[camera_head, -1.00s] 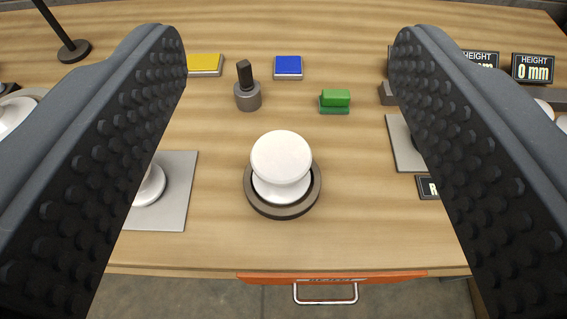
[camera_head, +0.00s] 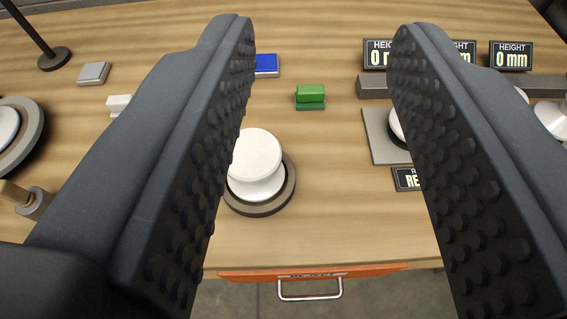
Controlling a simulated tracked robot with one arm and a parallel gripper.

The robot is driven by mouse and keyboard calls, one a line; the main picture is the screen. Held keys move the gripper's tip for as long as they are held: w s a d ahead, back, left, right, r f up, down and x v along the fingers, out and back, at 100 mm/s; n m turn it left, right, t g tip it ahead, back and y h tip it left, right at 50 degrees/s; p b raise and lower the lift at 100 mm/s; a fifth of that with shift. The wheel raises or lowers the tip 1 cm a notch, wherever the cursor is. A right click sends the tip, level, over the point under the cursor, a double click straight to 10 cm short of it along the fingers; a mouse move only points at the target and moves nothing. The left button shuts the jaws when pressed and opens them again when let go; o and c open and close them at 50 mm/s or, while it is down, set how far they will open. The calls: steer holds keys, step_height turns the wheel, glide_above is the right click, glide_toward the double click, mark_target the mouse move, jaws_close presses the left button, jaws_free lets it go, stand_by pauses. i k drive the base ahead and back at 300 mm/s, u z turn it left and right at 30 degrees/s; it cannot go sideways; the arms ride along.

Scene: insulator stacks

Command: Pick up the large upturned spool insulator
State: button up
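A white spool insulator (camera_head: 256,158) with a wide round top stands upright on a dark round base (camera_head: 272,207) near the middle of the table. My gripper (camera_head: 322,35) is open, with its two dark studded fingers spread wide and nothing between them in contact. The insulator is seen just right of the left finger, which covers its left edge. Another white piece (camera_head: 397,125) sits on a grey square plate (camera_head: 378,150) and is partly hidden by the right finger. I cannot tell from this view which piece is the upturned one.
A green block (camera_head: 311,93) and a blue block (camera_head: 266,65) lie behind. Several height displays (camera_head: 511,55) stand at the back right. A large round grey piece (camera_head: 28,130) is at the left. An orange drawer front (camera_head: 345,272) with a handle is at the table's front edge.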

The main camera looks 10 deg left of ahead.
mark_target(256, 175)
steer(key=z, duration=1.75)
steer(key=k, duration=1.75)
steer(key=u, duration=1.8)
steer(key=i, duration=1)
